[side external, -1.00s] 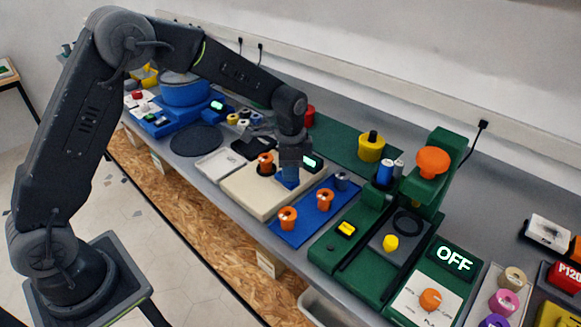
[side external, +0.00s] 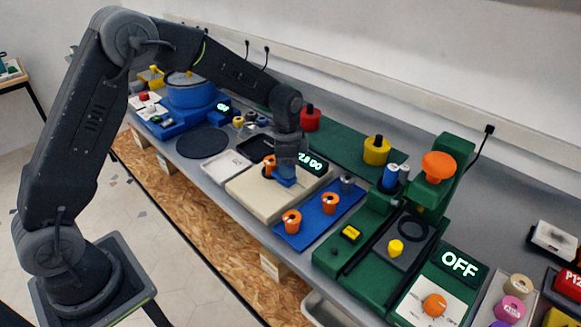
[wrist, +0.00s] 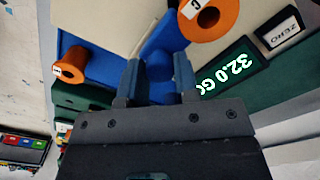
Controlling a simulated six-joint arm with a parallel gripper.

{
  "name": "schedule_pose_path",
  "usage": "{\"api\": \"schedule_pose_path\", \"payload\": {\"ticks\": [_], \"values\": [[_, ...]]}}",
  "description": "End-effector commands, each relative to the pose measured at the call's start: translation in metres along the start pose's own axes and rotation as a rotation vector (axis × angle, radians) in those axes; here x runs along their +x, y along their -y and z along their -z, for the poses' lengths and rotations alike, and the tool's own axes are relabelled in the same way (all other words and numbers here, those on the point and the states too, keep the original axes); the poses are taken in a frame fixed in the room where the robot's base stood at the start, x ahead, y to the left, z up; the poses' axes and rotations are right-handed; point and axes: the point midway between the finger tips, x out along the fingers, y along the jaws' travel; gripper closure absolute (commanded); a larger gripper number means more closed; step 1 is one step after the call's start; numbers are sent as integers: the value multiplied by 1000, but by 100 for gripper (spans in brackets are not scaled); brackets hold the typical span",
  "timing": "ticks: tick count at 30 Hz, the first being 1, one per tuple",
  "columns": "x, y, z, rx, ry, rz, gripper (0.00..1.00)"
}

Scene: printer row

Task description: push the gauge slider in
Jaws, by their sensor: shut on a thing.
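The gauge is a beige block (side external: 250,200) with a lit display (side external: 312,163); it also shows in the wrist view (wrist: 228,68) with green digits, apparently 32.0 GO. An orange spool (side external: 269,167) sits on the gauge; the wrist view shows it at the top (wrist: 212,18). My gripper (side external: 287,168) is low over the gauge, shut on the blue slider (side external: 285,182). In the wrist view my gripper (wrist: 160,70) has one finger on each side of the blue slider (wrist: 160,52), whose far end is close to the spool. Whether slider and spool touch is unclear.
A blue tray (side external: 312,218) with orange spools (side external: 292,221) and a grey one (side external: 347,183) lies right of the gauge. A green machine (side external: 385,250) stands further right. A white tray (side external: 222,166) is to the left. A ZERO button (wrist: 283,30) is beside the display.

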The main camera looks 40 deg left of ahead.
Motion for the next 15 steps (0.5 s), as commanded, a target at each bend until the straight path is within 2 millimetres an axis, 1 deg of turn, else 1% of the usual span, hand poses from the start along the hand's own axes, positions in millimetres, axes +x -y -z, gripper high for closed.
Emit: {"api": "schedule_pose_path", "payload": {"ticks": [1,2,3,9,15], "values": [[-1,5,-4,-1,4,9,100],[-1,5,-4,-1,4,9,69],[-1,5,-4,-2,4,9,65],[-1,4,-3,-1,3,7,46],[0,3,-2,-1,3,5,45]]}}
